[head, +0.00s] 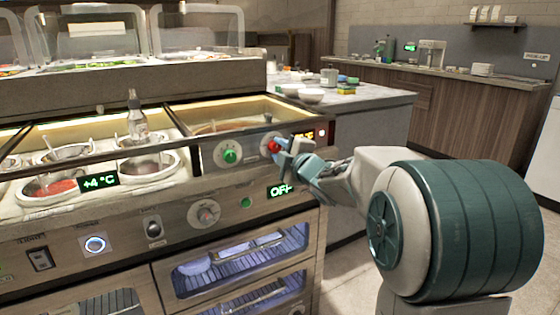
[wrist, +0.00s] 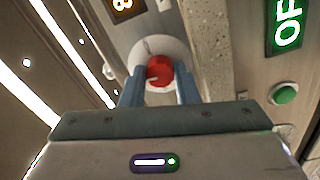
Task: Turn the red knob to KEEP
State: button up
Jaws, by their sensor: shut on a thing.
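The red knob (head: 271,146) is on the counter's front panel at the right, beside a green knob (head: 230,156). In the wrist view the red knob (wrist: 160,72) sits on a round pale dial plate (wrist: 148,48), with a light pointer mark on it. My gripper (head: 280,146) reaches it from the right, and its blue fingers (wrist: 159,90) stand on both sides of the knob, shut on it. The dial's lettering is not readable.
A green "OFF" display (head: 281,190) and a green button (head: 245,202) lie below the knobs. A grey knob (head: 206,213) is lower left. Sauce pots and a bottle (head: 137,115) stand in the wells at left. A side counter (head: 385,98) with bowls stands behind.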

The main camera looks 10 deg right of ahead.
jog(key=shift+n+b, duration=0.45)
jog(key=shift+n, duration=0.15)
jog(key=o, duration=1)
jog(key=shift+p+v, duration=1.7)
jog(key=shift+v, duration=5.25)
